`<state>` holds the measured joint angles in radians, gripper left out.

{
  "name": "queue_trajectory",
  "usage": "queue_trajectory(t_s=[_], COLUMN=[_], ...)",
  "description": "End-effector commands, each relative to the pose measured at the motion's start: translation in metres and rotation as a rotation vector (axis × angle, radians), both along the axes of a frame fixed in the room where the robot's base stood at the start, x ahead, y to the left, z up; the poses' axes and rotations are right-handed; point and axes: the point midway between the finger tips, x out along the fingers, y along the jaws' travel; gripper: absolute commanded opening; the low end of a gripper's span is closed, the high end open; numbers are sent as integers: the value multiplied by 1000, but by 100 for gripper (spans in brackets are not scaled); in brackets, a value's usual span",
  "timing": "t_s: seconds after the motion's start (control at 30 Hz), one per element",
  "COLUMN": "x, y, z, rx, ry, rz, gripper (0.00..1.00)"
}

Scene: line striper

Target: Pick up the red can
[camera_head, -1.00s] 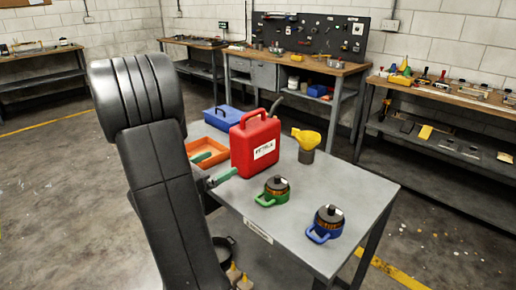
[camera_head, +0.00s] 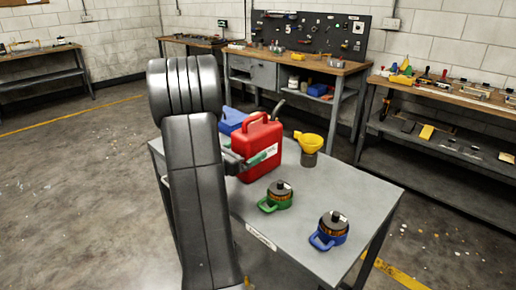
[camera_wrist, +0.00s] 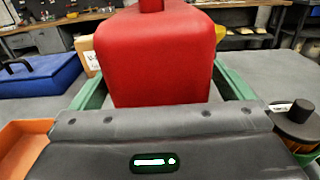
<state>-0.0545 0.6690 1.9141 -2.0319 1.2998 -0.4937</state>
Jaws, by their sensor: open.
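The red can (camera_head: 262,136) stands upright on the grey table (camera_head: 345,183), with a handle on top and a white label partly covered by a finger. It also fills the upper middle of the wrist view (camera_wrist: 155,60). My gripper (camera_wrist: 165,82) is open, with one green finger on each side of the can. In the head view, the near finger of my gripper (camera_head: 262,156) lies across the can's labelled side. The far finger is hidden there. I cannot tell whether either finger touches the can.
A blue box (camera_head: 232,118) is behind the can, and an orange tray (camera_wrist: 20,143) lies left in the wrist view. A yellow funnel (camera_head: 308,140) stands right of the can. A green-handled pot (camera_head: 277,196) and a blue-handled pot (camera_head: 330,231) stand nearer the front.

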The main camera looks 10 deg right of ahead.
Motion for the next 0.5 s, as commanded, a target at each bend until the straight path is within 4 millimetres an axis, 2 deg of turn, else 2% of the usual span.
queue_trajectory(t_s=[0.1,0.33,0.37,0.5], x=[5,6,5,5], y=[-8,-8,-8,-8], z=[0,0,0,0], rx=[0,1,0,0], ry=[1,1,1,1], rz=[0,1,1,1], gripper=[100,100,96,69])
